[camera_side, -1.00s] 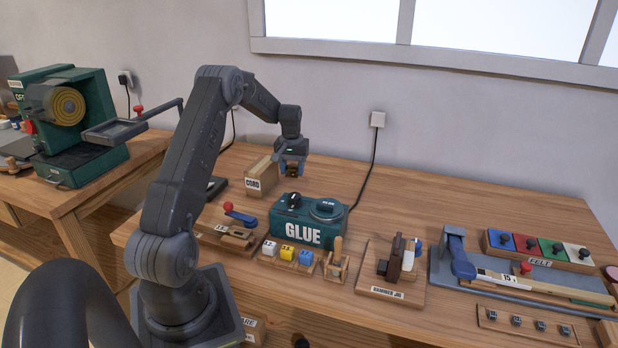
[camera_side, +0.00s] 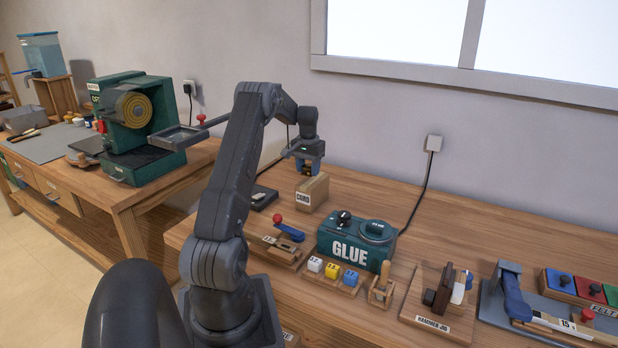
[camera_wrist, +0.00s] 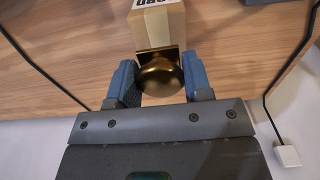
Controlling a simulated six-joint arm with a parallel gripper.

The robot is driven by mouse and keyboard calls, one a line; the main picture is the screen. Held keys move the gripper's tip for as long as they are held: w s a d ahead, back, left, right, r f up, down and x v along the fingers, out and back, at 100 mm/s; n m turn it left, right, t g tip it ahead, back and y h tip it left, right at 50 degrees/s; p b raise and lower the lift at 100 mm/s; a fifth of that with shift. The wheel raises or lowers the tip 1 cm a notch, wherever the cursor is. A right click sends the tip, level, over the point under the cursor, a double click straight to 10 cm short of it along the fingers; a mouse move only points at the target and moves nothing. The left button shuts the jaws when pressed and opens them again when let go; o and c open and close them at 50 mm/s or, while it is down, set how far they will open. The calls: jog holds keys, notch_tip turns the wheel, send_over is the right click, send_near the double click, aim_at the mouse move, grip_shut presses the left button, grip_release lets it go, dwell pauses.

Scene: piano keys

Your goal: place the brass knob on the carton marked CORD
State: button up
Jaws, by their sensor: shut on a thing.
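The carton marked CORD (camera_side: 311,194) stands on the bench behind the glue pot in the side view. Its top end and label also show at the top of the wrist view (camera_wrist: 158,24). My gripper (camera_side: 305,166) is over the carton, fingers pointing down. In the wrist view my gripper (camera_wrist: 160,82) is shut on the brass knob (camera_wrist: 159,76), a shiny round knob between the two blue fingers. The knob shows small and dark in the side view (camera_side: 308,169). I cannot tell whether its underside touches the carton.
The green GLUE pot (camera_side: 352,240) stands in front of the carton. A lever block (camera_side: 284,243) and small coloured blocks (camera_side: 331,271) are nearer me. A black cable (camera_side: 418,195) runs to the wall outlet. The bench right of the carton is clear.

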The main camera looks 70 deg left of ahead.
aim_at(308, 174)
jog(key=shift+f, duration=1.55)
jog(key=shift+f, duration=0.1)
jog(key=o, duration=1)
